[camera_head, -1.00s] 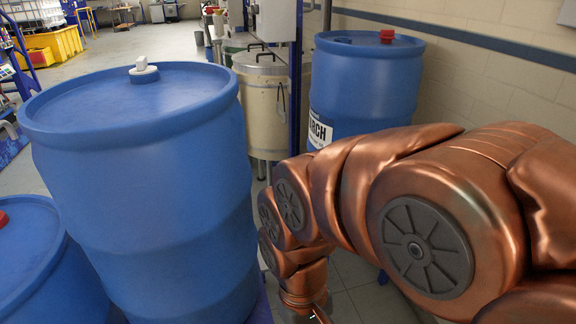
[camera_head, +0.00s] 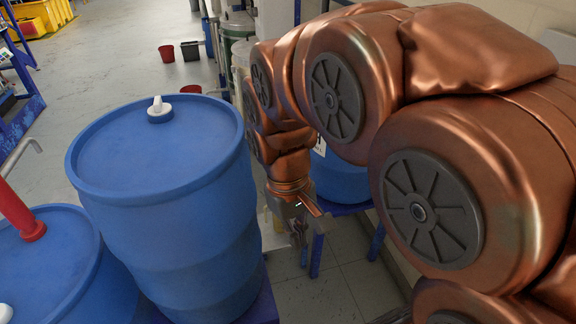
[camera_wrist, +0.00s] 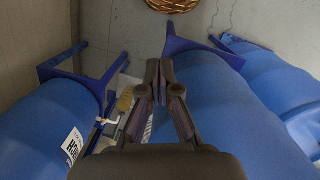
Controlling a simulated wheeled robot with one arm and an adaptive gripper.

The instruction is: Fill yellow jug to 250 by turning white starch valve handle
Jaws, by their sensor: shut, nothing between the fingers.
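The starch drum (camera_head: 342,178) is blue and stands on a blue stand behind my arm, mostly hidden in the head view. In the wrist view the starch drum (camera_wrist: 45,120) is at the left, with its white label upside down. A small white bent piece (camera_wrist: 105,121), which looks like the valve handle, sticks out beside the label. A tan-yellow thing (camera_wrist: 125,98) is just past it, partly behind my fingers; I cannot tell if it is the jug. My gripper (camera_wrist: 158,68) is shut and empty, right of the white piece and apart from it. It points down in the head view (camera_head: 299,236).
A large blue drum (camera_head: 170,160) with a white cap stands left of my gripper, close by in the wrist view. Another blue drum (camera_head: 50,265) with a red pump is farther left. The passage between the drums is narrow.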

